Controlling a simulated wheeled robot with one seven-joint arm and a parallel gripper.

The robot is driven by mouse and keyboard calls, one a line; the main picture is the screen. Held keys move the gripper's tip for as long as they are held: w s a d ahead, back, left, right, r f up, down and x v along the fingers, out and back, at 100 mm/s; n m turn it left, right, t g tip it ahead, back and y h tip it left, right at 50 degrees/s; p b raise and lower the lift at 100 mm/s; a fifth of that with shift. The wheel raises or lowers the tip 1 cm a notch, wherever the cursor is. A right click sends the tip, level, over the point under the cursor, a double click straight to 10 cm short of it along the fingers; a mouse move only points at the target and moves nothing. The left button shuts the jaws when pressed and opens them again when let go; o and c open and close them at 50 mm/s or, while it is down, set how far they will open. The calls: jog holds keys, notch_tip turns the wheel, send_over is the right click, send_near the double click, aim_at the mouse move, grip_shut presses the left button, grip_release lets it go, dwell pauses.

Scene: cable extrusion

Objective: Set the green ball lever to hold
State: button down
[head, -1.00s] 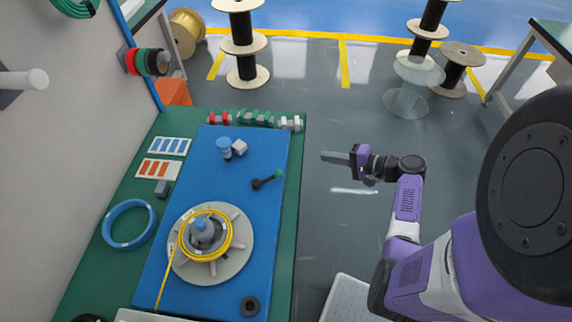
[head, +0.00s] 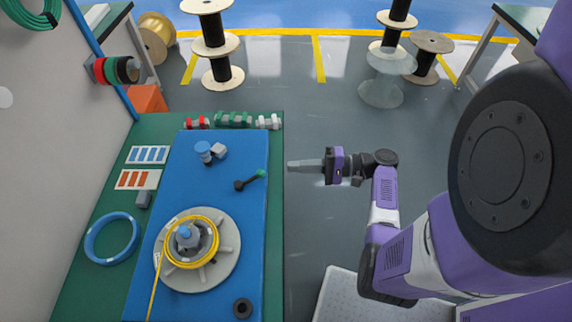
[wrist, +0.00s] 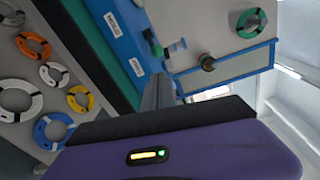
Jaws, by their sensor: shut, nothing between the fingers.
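The green ball lever (head: 250,181) is on the blue board (head: 225,150) in the head view, a dark pivot with a short arm rising right to a green ball. My gripper (head: 290,166) is shut and empty. Its fingers point left, just right of the ball in the picture and apart from it. In the wrist view its grey fingers (wrist: 158,92) reach up from the purple body. White labels (wrist: 112,23) show there on a blue strip; their lettering is too small to read surely.
A yellow-wound reel (head: 190,245) and a blue knob (head: 204,150) share the board. Red, green and white pieces (head: 233,119) line the bench's far edge. Cable spools (head: 215,45) stand beyond. The floor right of the bench is open. Several coloured coils (wrist: 33,45) show in the wrist view.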

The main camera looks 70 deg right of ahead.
aim_at(251, 178)
jog(key=p+x, duration=0.1)
jog(key=x, duration=0.7)
jog(key=shift+w+a+p, duration=0.1)
jog(key=shift+w+p, duration=0.25)
jog(key=shift+p, duration=0.05)
jog(key=shift+s+a, duration=0.1)
